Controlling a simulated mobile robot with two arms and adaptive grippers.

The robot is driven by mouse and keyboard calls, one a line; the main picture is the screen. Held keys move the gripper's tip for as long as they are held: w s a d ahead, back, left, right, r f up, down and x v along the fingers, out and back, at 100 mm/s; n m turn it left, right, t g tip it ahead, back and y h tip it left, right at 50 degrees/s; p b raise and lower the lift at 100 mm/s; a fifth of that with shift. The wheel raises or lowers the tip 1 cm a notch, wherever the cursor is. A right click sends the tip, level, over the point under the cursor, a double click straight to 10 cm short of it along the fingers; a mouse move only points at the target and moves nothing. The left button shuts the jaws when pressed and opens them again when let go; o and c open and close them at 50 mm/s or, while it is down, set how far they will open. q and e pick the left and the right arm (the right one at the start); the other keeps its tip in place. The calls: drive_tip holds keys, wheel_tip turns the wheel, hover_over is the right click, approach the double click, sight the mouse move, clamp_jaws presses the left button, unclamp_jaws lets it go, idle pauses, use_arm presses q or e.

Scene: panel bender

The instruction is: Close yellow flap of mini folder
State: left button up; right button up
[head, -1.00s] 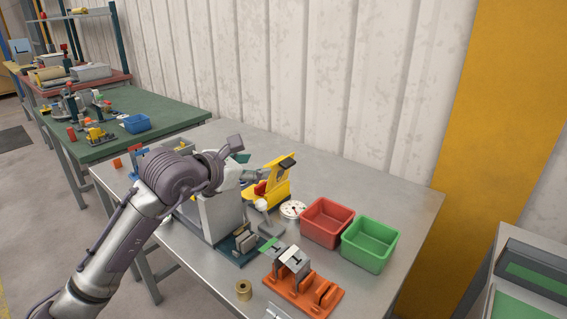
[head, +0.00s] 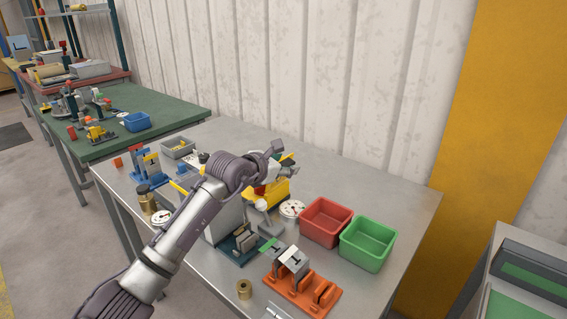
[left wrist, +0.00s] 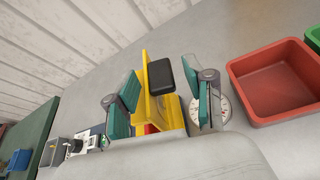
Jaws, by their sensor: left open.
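The yellow mini folder (head: 268,192) stands on the grey metal table (head: 400,200), partly hidden behind my left arm in the head view. In the left wrist view its yellow flap (left wrist: 146,75) stands raised, with a black grip block (left wrist: 164,76) at its end. My left gripper (head: 282,156) is at the top of the folder. In the left wrist view its two teal fingers (left wrist: 163,100) are open, one on each side of the flap and black block. A gap shows on both sides; contact cannot be told. My right gripper is not in view.
A red bin (head: 326,221) and a green bin (head: 367,244) stand right of the folder. A round dial (head: 292,209) lies close beside it. An orange fixture (head: 303,290) and a brass cylinder (head: 244,289) are at the front. A corrugated wall (head: 340,80) rises behind.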

use_arm(q)
clamp_jaws()
idle(0.3)
drive_tip(key=shift+w+a+r+n+g+h, duration=0.15)
drive_tip(key=shift+w+a+n+g+h, duration=0.1)
drive_tip(key=shift+w+a+n, duration=0.25)
drive_tip(key=shift+w+a+r+n+g+h, duration=0.1)
drive_tip(key=shift+w+a+n+g+h, duration=0.15)
drive_tip(key=shift+a+n, duration=0.3)
